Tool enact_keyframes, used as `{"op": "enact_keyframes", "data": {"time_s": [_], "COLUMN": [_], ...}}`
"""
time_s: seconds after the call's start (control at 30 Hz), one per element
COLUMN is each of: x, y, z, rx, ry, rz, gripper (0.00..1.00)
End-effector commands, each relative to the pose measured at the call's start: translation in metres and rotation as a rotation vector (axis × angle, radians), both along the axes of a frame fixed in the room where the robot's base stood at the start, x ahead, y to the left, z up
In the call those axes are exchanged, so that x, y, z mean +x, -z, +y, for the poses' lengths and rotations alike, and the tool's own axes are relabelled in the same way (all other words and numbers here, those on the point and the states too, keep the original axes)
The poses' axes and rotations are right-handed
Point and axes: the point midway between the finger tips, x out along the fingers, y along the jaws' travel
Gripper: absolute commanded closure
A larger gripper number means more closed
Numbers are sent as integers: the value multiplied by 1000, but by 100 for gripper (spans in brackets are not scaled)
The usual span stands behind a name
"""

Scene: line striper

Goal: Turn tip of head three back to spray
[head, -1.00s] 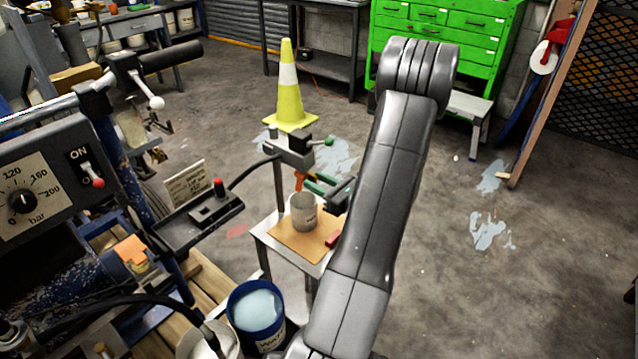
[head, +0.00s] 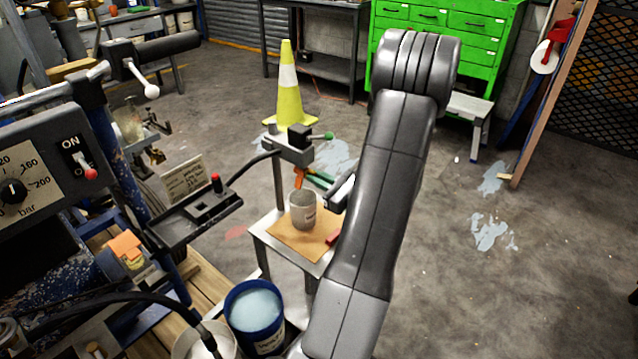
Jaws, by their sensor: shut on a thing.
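The spray head (head: 288,151), a grey block with a black box on top and a green-knobbed lever (head: 322,136), sits on a thin post above a small table. An orange tip (head: 300,178) hangs below it. My gripper (head: 309,179) reaches in from the right, with green fingers shut at the orange tip. My arm hides part of the gripper and wrist. The exact turn of the tip is too small to tell.
A grey cup (head: 303,210) stands on a brown sheet (head: 284,240) on the small table, with a red object (head: 333,238) beside it. A blue paint bucket (head: 254,318), a control tray (head: 195,215) and a yellow cone (head: 289,95) are close. Open floor lies right.

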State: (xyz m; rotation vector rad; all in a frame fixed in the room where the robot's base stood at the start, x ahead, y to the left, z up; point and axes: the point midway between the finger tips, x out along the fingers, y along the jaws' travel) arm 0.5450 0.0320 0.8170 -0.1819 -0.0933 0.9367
Motion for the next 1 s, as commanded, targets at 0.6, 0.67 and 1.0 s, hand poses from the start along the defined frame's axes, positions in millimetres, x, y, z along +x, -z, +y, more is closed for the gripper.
{"op": "enact_keyframes", "data": {"time_s": [0.6,0.67,1.0], "x": [0,0,0], "y": [2,2,2], "z": [0,0,0], "rx": [-118,-129,-192], "ry": [0,0,0], "rz": [-163,-178,-265], "gripper": [100,100,100]}}
